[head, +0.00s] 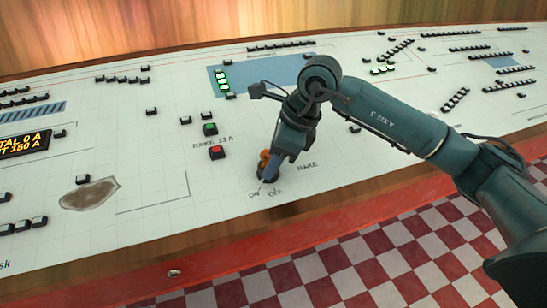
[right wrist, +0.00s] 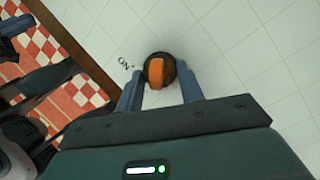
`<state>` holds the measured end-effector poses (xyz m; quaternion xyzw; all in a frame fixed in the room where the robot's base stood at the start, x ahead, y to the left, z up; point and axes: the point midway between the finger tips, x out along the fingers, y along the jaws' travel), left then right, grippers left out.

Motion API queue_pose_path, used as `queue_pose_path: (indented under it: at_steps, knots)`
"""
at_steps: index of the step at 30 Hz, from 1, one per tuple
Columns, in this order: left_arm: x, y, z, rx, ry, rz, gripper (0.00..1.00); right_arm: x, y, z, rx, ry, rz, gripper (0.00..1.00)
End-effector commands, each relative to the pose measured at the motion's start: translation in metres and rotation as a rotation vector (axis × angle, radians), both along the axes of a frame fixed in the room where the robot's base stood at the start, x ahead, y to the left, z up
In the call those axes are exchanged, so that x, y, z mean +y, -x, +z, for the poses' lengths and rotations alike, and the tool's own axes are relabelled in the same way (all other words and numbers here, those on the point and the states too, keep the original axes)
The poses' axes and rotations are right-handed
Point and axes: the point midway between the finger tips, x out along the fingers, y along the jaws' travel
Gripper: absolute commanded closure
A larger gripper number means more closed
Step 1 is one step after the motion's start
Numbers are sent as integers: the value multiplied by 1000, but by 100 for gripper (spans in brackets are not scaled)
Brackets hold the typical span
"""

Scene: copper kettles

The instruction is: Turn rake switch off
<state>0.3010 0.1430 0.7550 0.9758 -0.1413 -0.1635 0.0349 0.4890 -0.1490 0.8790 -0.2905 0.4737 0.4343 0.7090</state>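The rake switch (head: 263,158) is an orange knob on a dark round base, near the front edge of the white control desk. The labels ON, OFF and RAKE are written around it. In the right wrist view the orange handle (right wrist: 156,72) stands between the fingers of my right gripper (right wrist: 158,84), with ON visible to its left. My right gripper (head: 268,168) comes down over the switch and partly hides it in the head view. Its blue fingers are apart, one on each side of the knob, with gaps beside the orange handle. My left gripper is not in view.
A red button (head: 217,152) and a green button (head: 209,129) lie behind and left of the switch, by the label RAKE 11 A. An orange-lit display (head: 24,144) is at the far left. The desk's wooden front edge (head: 200,240) runs close before the switch.

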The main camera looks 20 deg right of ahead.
Motion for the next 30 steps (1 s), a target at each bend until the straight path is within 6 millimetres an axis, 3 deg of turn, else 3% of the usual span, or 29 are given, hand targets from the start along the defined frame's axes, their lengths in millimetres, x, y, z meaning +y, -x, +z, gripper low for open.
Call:
queue_pose_path:
  at_steps: [9, 20, 30]
  knots:
    - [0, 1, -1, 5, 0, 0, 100, 0, 0, 0, 0, 0, 0, 87]
    - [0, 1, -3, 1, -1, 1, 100, 0, -1, 0, 0, 0, 38, 87]
    - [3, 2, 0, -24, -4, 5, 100, -1, -2, 0, 1, 0, 176, 87]
